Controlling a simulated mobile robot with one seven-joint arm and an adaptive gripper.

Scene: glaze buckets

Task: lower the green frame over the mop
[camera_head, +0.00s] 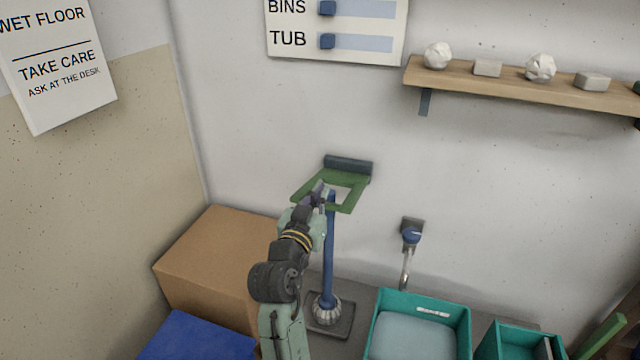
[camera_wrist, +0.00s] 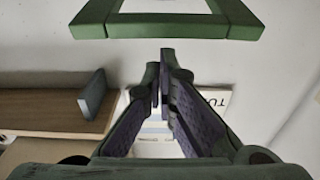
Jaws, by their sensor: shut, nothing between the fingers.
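The green frame (camera_head: 353,198) is a flat open rectangle that juts out from a dark bracket (camera_head: 348,166) on the wall. In the wrist view the green frame (camera_wrist: 165,25) crosses the top, beyond the fingertips. The mop (camera_head: 328,250) stands upright, with a blue handle and a pale, bunched head at the floor. The top of its handle overlaps the frame in the picture; I cannot tell whether it passes through the opening. My gripper (camera_head: 321,190) is shut and empty at the frame's front left, close to the handle top. Whether it touches the frame is unclear.
A cardboard box (camera_head: 215,250) stands to the left, with a blue surface (camera_head: 200,338) in front. A wall tap (camera_head: 411,236) sits right of the mop above a teal tub (camera_head: 465,325). A wooden shelf (camera_head: 510,85) with several pale objects is higher right.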

